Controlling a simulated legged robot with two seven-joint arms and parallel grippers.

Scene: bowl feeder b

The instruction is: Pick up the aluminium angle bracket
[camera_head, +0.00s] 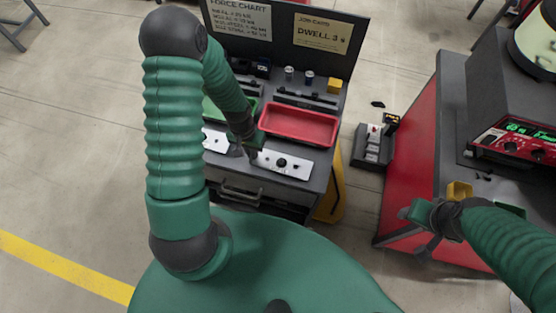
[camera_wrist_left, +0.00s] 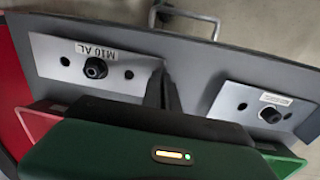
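I cannot make out an aluminium angle bracket for certain in either view. My left gripper (camera_head: 244,153) is over the front of the dark bench (camera_head: 318,172), between two pale plates with black knobs. In the left wrist view its dark fingers (camera_wrist_left: 163,90) lie close together, with nothing visible between them. The plate marked M10 AL (camera_wrist_left: 90,68) is left of the fingers there; the other plate (camera_wrist_left: 240,100) is on the right. My right gripper (camera_head: 428,228) is by the red cabinet at the right; its finger gap is unclear.
A red tray (camera_head: 300,123) looks empty behind the plates; a green tray (camera_head: 217,108) is partly hidden by my left arm. Upright signs (camera_head: 322,34) stand at the bench's back. A pedal-like box (camera_head: 373,147) stands on the floor. A red cabinet (camera_head: 414,170) stands at right.

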